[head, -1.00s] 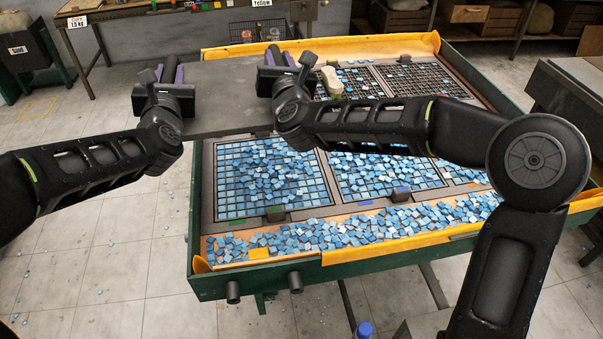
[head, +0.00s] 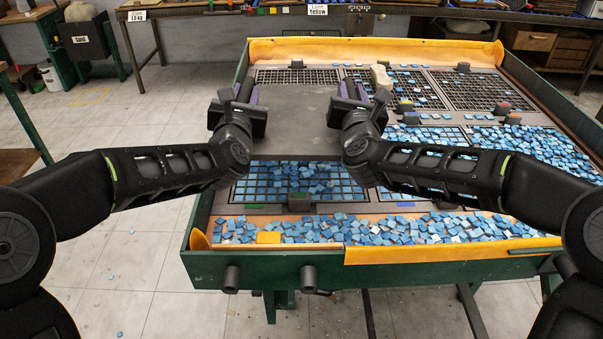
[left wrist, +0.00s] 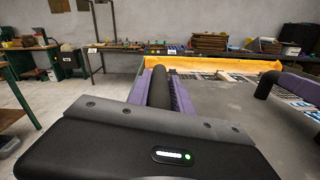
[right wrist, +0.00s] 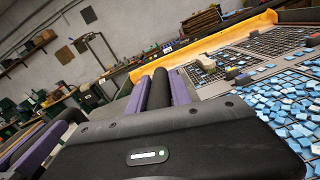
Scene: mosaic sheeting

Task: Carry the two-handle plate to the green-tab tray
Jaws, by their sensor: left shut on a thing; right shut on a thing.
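The two-handle plate (head: 290,118) is a flat dark grey slab, held roughly level above the table's left trays. My left gripper (head: 246,94) is shut on its left handle, a black bar between purple pads in the left wrist view (left wrist: 160,88). My right gripper (head: 351,90) is shut on its right handle, which shows in the right wrist view (right wrist: 158,90). The green-tab tray (head: 281,209) is the near-left grid, with a green strip at its front edge and blue tiles in its cells. The plate and my right arm hide its far and right parts.
The green table (head: 215,265) has an orange lining (head: 290,50) at its rim. Neighbouring grid trays (head: 470,90) hold blue tiles. A pale block (head: 381,76) lies beyond the plate.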

